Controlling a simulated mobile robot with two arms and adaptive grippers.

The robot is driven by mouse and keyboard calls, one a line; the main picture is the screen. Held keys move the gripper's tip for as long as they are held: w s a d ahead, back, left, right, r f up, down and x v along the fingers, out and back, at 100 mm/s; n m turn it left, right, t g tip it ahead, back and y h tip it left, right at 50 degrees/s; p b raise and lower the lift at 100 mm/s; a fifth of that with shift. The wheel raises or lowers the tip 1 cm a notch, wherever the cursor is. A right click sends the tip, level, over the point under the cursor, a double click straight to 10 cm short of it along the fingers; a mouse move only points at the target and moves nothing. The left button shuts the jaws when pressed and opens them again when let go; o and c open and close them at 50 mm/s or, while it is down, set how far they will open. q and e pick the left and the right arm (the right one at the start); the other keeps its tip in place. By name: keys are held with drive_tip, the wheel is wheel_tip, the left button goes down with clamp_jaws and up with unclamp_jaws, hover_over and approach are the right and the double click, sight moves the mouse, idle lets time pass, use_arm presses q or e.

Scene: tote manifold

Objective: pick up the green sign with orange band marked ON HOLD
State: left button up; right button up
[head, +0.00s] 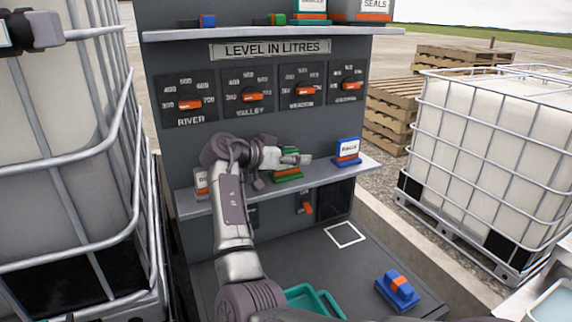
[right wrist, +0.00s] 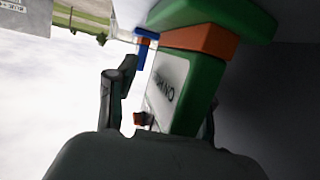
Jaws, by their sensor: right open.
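The green sign with an orange band (head: 287,175) stands on the middle shelf, partly hidden behind my right gripper (head: 296,158). In the right wrist view the sign (right wrist: 205,85) appears upside down, with its green body, orange band and white face close up. The lettering is only partly readable. My right gripper (right wrist: 160,105) is open, with the sign between its fingers. One finger is apart from the white face; the other is mostly hidden behind the sign.
A blue sign (head: 347,150) stands right of the green one on the shelf (head: 330,171). A white sign (head: 202,182) stands at the left end. A blue block with an orange band (head: 398,288) and a teal tray (head: 312,296) lie below. Caged tanks flank the panel.

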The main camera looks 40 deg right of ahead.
drive_tip(key=shift+a, duration=0.1)
drive_tip(key=shift+c, duration=0.8)
clamp_jaws()
drive_tip(key=shift+r, duration=0.1)
